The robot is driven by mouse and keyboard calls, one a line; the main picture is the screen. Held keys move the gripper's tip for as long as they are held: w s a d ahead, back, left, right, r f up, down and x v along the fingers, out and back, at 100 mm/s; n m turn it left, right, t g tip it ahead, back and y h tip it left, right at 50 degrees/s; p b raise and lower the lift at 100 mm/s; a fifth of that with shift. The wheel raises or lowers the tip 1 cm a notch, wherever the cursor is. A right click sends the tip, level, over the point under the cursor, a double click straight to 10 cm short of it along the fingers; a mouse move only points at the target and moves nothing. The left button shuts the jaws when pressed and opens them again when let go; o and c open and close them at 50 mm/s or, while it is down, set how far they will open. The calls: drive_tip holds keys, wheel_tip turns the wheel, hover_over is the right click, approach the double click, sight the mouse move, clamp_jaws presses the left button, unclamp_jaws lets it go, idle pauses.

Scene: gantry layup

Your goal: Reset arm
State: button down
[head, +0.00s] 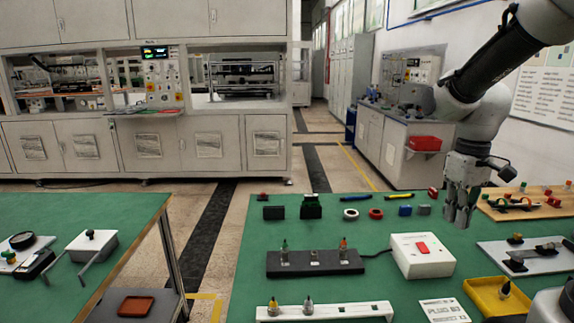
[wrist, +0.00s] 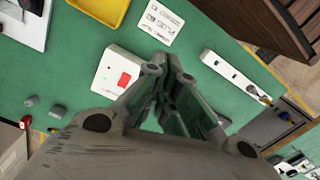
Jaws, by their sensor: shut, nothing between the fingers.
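My arm comes in from the upper right in the head view. My gripper (head: 460,218) points down above the right part of the green table (head: 250,238). In the wrist view my gripper (wrist: 165,75) shows with its fingers drawn together, shut and empty. The white box with a red switch (head: 422,256) stands on the table just left of and nearer than my gripper. The box also shows in the wrist view (wrist: 112,72), beside the fingers. I see no contact between my gripper and any object.
A black block with several connectors (head: 315,262) and a white strip (head: 325,312) lie left of the box. A yellow tray (head: 497,298) and a grey plate (head: 525,256) lie to the right. Small parts line the far edge. A second green table (head: 88,218) stands left, beyond a gap.

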drive_tip(key=s+a+r+m+t, duration=0.1)
drive_tip(key=s+r+m+t, duration=0.2)
drive_tip(key=s, duration=0.9)
wheel_tip(320, 180, up, 3)
drive_tip(key=shift+s+r+t, duration=0.1)
drive_tip(key=shift+s+t, duration=0.15)
drive_tip(key=shift+t, duration=0.55)
